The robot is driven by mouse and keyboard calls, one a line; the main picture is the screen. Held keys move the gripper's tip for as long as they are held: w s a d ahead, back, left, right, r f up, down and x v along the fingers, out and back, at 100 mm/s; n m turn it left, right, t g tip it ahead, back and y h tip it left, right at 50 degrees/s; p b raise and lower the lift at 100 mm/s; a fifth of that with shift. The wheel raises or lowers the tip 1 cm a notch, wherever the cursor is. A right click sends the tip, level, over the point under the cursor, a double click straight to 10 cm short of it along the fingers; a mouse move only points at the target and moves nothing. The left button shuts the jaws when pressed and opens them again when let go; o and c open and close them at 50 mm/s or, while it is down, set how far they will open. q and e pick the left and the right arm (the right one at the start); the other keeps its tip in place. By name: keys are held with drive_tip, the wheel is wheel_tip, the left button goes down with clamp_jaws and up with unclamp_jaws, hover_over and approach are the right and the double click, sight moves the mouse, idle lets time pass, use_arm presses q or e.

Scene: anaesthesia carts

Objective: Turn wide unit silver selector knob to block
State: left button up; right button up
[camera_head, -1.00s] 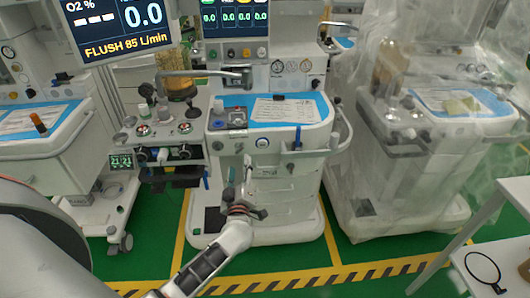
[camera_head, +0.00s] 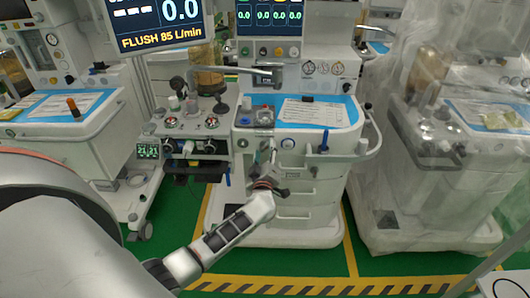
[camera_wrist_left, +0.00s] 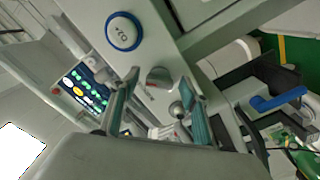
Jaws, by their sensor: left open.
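The wide unit is the middle cart (camera_head: 300,190) with a blue-topped work surface. In the left wrist view its silver selector knob (camera_wrist_left: 160,77) sits on the light front panel, beside a round blue-ringed O2+ button (camera_wrist_left: 123,31). My left gripper (camera_head: 268,158) is in front of the cart's upper front panel, just below the work surface. In the left wrist view the gripper (camera_wrist_left: 157,98) is open, with one finger on either side of the knob's line. I cannot tell whether they touch it. In the head view the knob is not clear behind the gripper. My right gripper is not in view.
A narrower unit with gauges (camera_head: 195,125) stands directly left of the cart. A plastic-covered cart (camera_head: 430,170) stands to the right. A curved side handle (camera_head: 372,140) juts from the middle cart. Green floor with a striped line (camera_head: 330,284) lies in front.

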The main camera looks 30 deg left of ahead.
use_arm(q)
drive_tip(key=c, duration=1.1)
